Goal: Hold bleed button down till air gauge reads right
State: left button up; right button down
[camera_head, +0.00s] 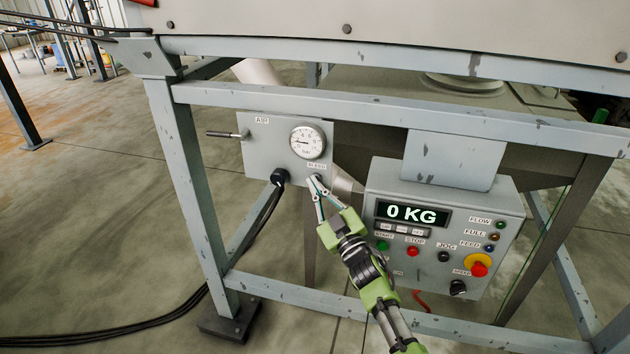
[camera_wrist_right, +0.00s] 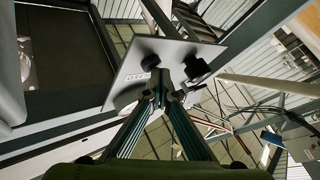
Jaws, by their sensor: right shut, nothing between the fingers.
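The grey air panel (camera_head: 262,150) hangs under the frame rail, labelled AIR. Its round white gauge (camera_head: 307,142) has a dark needle pointing roughly left; the exact value is too small to read. The BLEED label (camera_head: 317,166) sits just under the gauge. My right gripper (camera_head: 315,182) is shut and empty, with its fingertips at the panel's lower edge just below that label. The fingertips cover the bleed button in the head view, so I cannot tell whether it is pressed. In the wrist view, the fingertips (camera_wrist_right: 172,90) are close to the panel (camera_wrist_right: 130,88). My left gripper is out of view.
A control box (camera_head: 440,250) reading 0 KG stands right of my arm, with a red stop button (camera_head: 479,265) on it. A lever (camera_head: 228,134) sticks out left of the panel. A black connector (camera_head: 279,177) with cables hangs below. Frame rails (camera_head: 390,112) surround the area.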

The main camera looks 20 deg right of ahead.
jog(key=shift+s, duration=0.15)
dwell(0.8)
jog(key=shift+s+a+p, duration=0.4)
jog(key=shift+s+a, duration=0.05)
jog(key=shift+s, duration=0.2)
jog(key=shift+a, duration=0.1)
jog(key=shift+s+a+p, duration=0.5)
jog(key=shift+s+a, duration=0.2)
jog(key=shift+s, duration=0.35)
jog(key=shift+s+a+p, duration=0.45)
jog(key=shift+s+a, duration=0.2)
jog(key=shift+s, duration=0.35)
